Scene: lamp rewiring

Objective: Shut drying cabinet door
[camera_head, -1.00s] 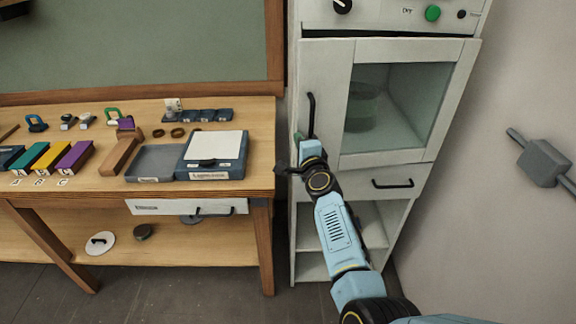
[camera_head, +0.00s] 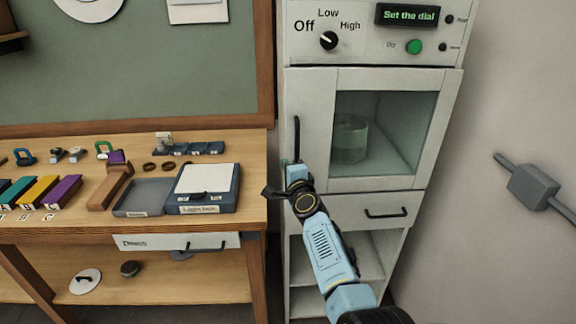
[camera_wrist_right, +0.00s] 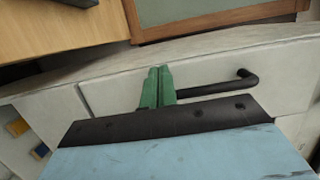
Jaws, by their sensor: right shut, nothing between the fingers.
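The drying cabinet door (camera_head: 312,120) is a pale panel with a glass window and a black vertical handle (camera_head: 297,138) on its left side. It looks flush with the cabinet front, with only a thin dark line along its top edge; I cannot tell if it is fully closed. My right gripper (camera_head: 289,163) is at the door's lower left, by the lower end of the handle. In the right wrist view its green fingers (camera_wrist_right: 157,88) are together and empty beside the handle (camera_wrist_right: 222,87). Whether the tips touch the door is unclear. My left gripper is out of view.
Through the window a greenish cylinder (camera_head: 350,138) shows inside. Above the door, a dial (camera_head: 328,40) and display (camera_head: 408,15) sit on the panel. A drawer (camera_head: 350,210) is below the door. A wooden workbench (camera_head: 255,150) with a light box stands to the left.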

